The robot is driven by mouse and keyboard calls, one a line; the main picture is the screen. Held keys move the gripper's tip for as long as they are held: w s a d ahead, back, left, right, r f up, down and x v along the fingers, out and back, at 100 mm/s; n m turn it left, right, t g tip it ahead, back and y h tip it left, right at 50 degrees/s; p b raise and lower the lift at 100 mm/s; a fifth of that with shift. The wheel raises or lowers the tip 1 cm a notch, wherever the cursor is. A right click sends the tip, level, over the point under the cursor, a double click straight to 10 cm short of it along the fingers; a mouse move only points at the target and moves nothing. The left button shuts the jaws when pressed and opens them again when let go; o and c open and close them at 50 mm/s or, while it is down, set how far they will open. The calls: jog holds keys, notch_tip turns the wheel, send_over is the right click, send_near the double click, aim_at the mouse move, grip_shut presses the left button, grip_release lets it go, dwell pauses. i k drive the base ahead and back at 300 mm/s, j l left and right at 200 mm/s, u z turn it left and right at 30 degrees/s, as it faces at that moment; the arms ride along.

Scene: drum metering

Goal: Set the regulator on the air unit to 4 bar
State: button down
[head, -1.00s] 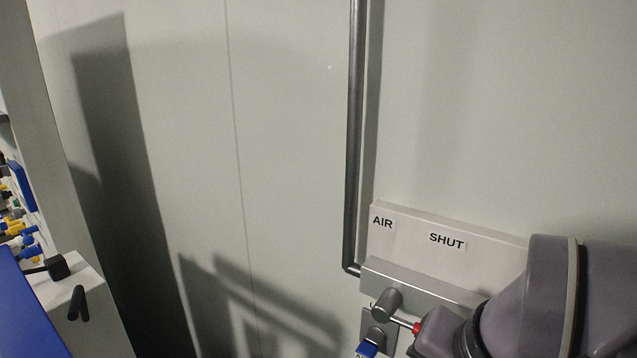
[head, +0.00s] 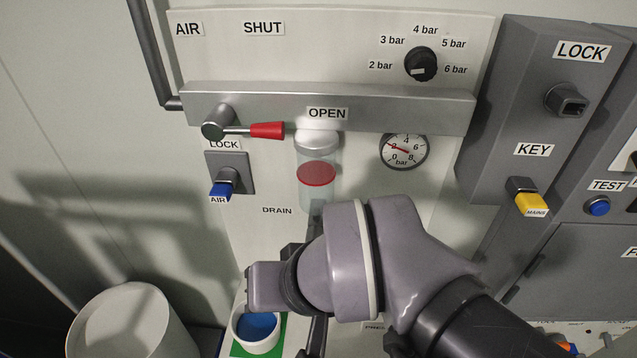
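The air unit's panel (head: 340,60) fills the upper middle of the head view. Its regulator is a black round knob (head: 420,64) inside a scale from 2 bar to 6 bar. A pale mark shows on the knob's lower left part, nearest the 2 bar side. The round gauge (head: 404,151) below has a red needle near 2. My arm's purple wrist is in front of the panel's lower part, below the gauge and apart from the knob. Dark parts by the wrist may be my gripper; its fingers are not clear.
A red-handled lever (head: 266,130) points right towards OPEN. A blue AIR key (head: 221,190) sits left, a filter bowl (head: 316,172) in the middle. A grey LOCK box (head: 540,110) borders the right. A white bin (head: 135,320) and blue-filled cup (head: 256,328) stand below.

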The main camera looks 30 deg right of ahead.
aim_at(420, 62)
jog(key=k+l+z, duration=0.1)
jog(key=z, duration=0.25)
jog(key=l+z, duration=0.35)
jog(key=k, duration=0.05)
